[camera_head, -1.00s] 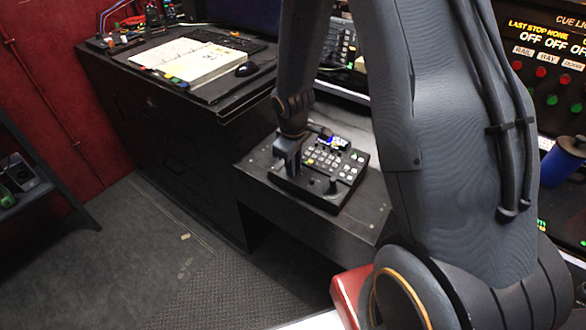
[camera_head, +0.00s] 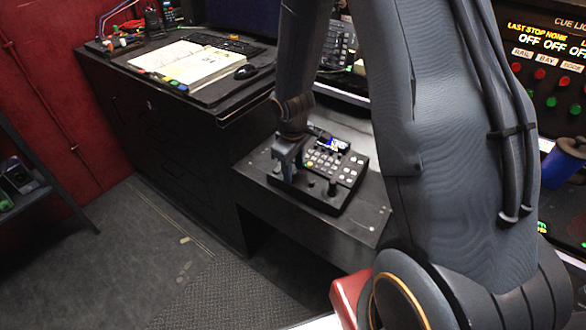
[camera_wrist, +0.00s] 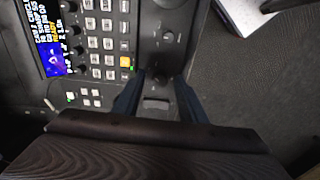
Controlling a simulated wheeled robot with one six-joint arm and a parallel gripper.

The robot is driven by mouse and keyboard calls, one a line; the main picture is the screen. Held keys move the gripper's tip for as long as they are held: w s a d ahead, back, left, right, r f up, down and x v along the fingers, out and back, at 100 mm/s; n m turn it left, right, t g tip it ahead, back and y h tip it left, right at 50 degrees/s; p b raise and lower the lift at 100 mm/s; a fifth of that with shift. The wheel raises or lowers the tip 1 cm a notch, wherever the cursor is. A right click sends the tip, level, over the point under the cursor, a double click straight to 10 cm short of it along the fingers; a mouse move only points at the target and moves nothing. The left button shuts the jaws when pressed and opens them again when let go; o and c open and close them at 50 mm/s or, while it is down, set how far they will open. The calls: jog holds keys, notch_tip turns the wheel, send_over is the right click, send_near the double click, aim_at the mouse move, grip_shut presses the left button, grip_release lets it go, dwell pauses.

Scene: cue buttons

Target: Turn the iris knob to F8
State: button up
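The black control panel (camera_head: 345,185) sits on a low dark desk, with a lit screen and rows of pale buttons. My gripper (camera_head: 285,172) points down over the panel's left end. In the wrist view, my gripper's two fingers (camera_wrist: 160,84) are apart, one on each side of a small dark knob (camera_wrist: 160,77). I cannot tell whether they touch it, and no label or mark on it is readable. A second stubby black control (camera_wrist: 168,37) stands farther up in the wrist view; it also shows in the head view (camera_head: 333,186).
The panel's screen (camera_wrist: 52,40) and orange button (camera_wrist: 126,62) are beside the fingers in the wrist view. A higher desk (camera_head: 215,105) with an open book (camera_head: 190,60) and a mouse stands behind left. A blue mug (camera_head: 562,160) is at right. Floor in front is clear.

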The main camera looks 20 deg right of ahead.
notch_tip(320, 180, up, 8)
jog(key=s, duration=0.1)
jog(key=shift+a+f, duration=0.15)
jog(key=shift+a, duration=0.1)
jog(key=shift+s, duration=0.2)
dwell(0.3)
jog(key=s+r+m, duration=0.3)
jog(key=s, duration=0.5)
jog(key=s+r+m+g, duration=0.1)
jog(key=s+r+m, duration=0.2)
jog(key=s, duration=0.5)
jog(key=shift+a+r+m+y, duration=0.15)
jog(key=shift+r+m+y, duration=0.2)
jog(key=shift+m, duration=0.35)
